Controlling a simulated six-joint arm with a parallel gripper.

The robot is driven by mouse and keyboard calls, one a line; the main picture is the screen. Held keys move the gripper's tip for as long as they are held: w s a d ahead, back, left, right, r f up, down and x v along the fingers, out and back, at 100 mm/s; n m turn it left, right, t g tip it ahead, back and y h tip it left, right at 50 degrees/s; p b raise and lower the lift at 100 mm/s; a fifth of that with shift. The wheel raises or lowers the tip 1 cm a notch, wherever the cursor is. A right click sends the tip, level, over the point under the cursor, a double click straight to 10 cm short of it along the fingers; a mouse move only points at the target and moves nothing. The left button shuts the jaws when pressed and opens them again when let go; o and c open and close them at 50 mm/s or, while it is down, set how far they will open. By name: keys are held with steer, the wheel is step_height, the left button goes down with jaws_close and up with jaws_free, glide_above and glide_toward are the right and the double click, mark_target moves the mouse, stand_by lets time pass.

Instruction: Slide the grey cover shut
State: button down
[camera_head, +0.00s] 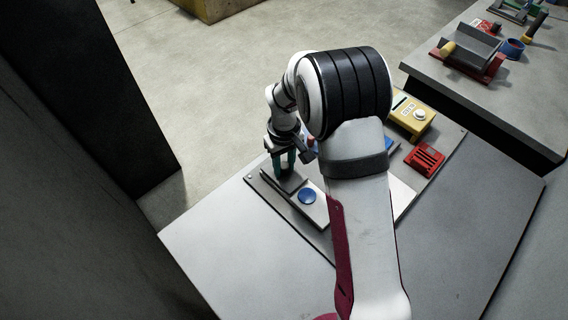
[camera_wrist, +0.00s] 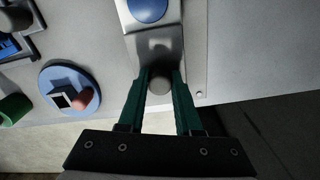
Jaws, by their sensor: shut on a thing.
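The grey cover (camera_head: 291,185) is a small plate at the left end of a light track on the panel. In the wrist view the grey cover (camera_wrist: 158,42) lies just beyond my fingertips, with a round grey knob (camera_wrist: 158,83) at its near end. My gripper (camera_head: 287,167) has teal fingers pointing down at the cover. In the wrist view my gripper (camera_wrist: 160,84) is shut on the knob, one finger on each side. A round blue button (camera_head: 307,196) on the track beside the cover is uncovered; it also shows in the wrist view (camera_wrist: 149,9).
The panel (camera_head: 312,234) also carries a yellow box (camera_head: 411,116) and a red slotted block (camera_head: 425,158). A blue disc (camera_wrist: 69,88) with a small raised part sits left of my gripper in the wrist view. My arm hides the panel's middle. Another bench (camera_head: 473,95) holds several items.

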stand_by(0.4)
steer(key=s+d, duration=0.4)
steer(key=c, duration=0.6)
jaws_free()
steer(key=shift+r, duration=0.1)
step_height(320, 180, up, 16)
steer(key=shift+f, duration=0.15)
